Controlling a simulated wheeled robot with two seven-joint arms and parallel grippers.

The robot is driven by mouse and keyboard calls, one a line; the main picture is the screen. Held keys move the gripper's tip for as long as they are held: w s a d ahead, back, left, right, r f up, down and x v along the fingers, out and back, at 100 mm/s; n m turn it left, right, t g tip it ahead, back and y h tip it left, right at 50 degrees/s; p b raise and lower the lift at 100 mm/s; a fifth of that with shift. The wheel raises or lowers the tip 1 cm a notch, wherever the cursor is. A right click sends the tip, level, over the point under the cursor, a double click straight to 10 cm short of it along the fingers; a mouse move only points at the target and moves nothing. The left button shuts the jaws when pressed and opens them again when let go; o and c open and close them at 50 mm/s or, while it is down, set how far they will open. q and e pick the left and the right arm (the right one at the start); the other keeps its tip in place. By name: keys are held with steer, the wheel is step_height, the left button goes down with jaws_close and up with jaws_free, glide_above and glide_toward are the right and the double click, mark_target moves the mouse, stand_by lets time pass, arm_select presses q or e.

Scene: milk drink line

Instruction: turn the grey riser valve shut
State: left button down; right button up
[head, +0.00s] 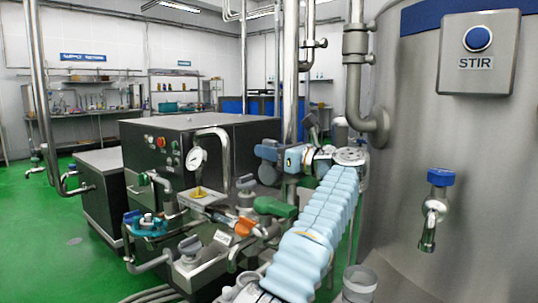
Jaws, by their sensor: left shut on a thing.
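The grey riser valve (267,151) shows as a slate-grey handle beside the upright steel riser pipe, near the middle of the head view. My left arm, in a pale blue sleeve, reaches up from the bottom centre and bends left at the wrist. My left gripper (285,157) is at the valve, shut on its handle. The gripper body hides the handle's right end and part of the pipe. How far the valve is turned I cannot tell. My right gripper is not in view.
A green handle (275,207), an orange handle (243,227) and a blue valve (150,226) crowd the pipework below left. A gauge (197,158) stands on a bent pipe. A large steel tank (455,170) fills the right side. Green floor (60,240) is open at left.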

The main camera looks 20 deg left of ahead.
arm_select(q)
steer(key=shift+s+d+f+t+y+b, duration=0.2)
steer(key=shift+d+t+y+b, duration=0.25)
steer(key=shift+y+b, duration=1.05)
steer(key=shift+s+d+f+t+y+b, duration=0.15)
steer(key=shift+d+f+t+y+b, duration=0.3)
steer(key=shift+b, duration=1.95)
steer(key=shift+s+d+t+y+b, duration=0.2)
steer(key=shift+d+y+b, duration=0.65)
steer(key=shift+b, duration=1.1)
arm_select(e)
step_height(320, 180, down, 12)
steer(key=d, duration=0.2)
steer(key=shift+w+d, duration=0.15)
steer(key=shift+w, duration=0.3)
arm_select(q)
steer(key=shift+a, duration=0.25)
steer(key=c, duration=1)
jaws_free()
steer(key=shift+r+y, duration=0.1)
steer(key=shift+y, duration=0.2)
